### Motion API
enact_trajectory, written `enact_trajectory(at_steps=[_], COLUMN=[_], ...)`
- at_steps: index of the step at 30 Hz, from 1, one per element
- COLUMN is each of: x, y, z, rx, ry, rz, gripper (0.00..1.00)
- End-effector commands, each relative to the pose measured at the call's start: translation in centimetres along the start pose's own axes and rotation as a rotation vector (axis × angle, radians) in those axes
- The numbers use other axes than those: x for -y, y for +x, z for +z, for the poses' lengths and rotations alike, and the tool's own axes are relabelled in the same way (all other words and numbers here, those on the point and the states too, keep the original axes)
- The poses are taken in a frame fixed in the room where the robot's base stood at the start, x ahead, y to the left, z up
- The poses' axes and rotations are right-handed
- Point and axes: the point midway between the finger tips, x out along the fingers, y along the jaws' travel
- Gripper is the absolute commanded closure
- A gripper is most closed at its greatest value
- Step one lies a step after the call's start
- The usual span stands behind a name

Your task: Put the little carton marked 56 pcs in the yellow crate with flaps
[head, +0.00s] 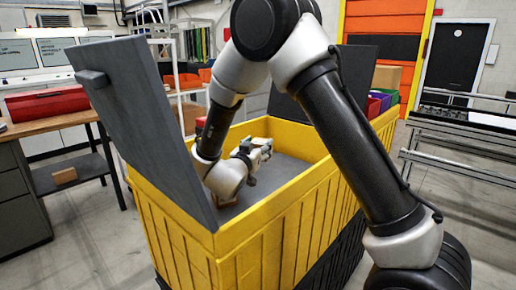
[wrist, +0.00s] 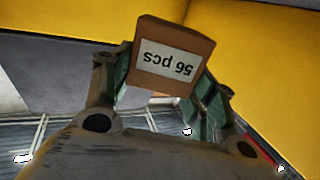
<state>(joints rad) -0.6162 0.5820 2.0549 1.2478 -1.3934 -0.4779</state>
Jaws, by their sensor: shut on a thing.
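The little brown carton (wrist: 173,52) with a white "56 pcs" label shows upside down in the wrist view. My gripper (wrist: 163,82) is shut on it, with one green-padded finger on each side. In the head view my gripper (head: 260,148) reaches down inside the yellow crate (head: 300,225), below its rim. The crate has dark grey flaps standing raised, one at the near left (head: 145,125) and one at the back (head: 355,75). Yellow crate walls (wrist: 262,60) also fill the upper wrist view.
A workbench on the left holds a red case (head: 46,103), and a small brown block (head: 64,176) lies on its lower shelf. A cardboard box (head: 386,78) and coloured bins stand behind the crate. A metal conveyor frame (head: 460,140) is at the right.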

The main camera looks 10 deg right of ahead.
Motion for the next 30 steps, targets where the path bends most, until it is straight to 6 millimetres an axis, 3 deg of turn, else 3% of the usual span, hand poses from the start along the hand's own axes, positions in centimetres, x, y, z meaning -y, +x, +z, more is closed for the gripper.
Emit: enact_trajectory(at_steps=[22,23,24,26,30], x=[0.0,0.0,0.0,0.0,0.0], y=[0.0,0.0,0.0,0.0,0.0], z=[1.2,1.2,1.2,1.2,1.2], rx=[-0.001,-0.001,-0.001,-0.001,-0.001], ry=[0.002,0.002,0.002,0.002,0.002], rz=[0.0,0.0,0.0,0.0,0.0], gripper=[0.71,0.38,0.31,0.22,0.22])
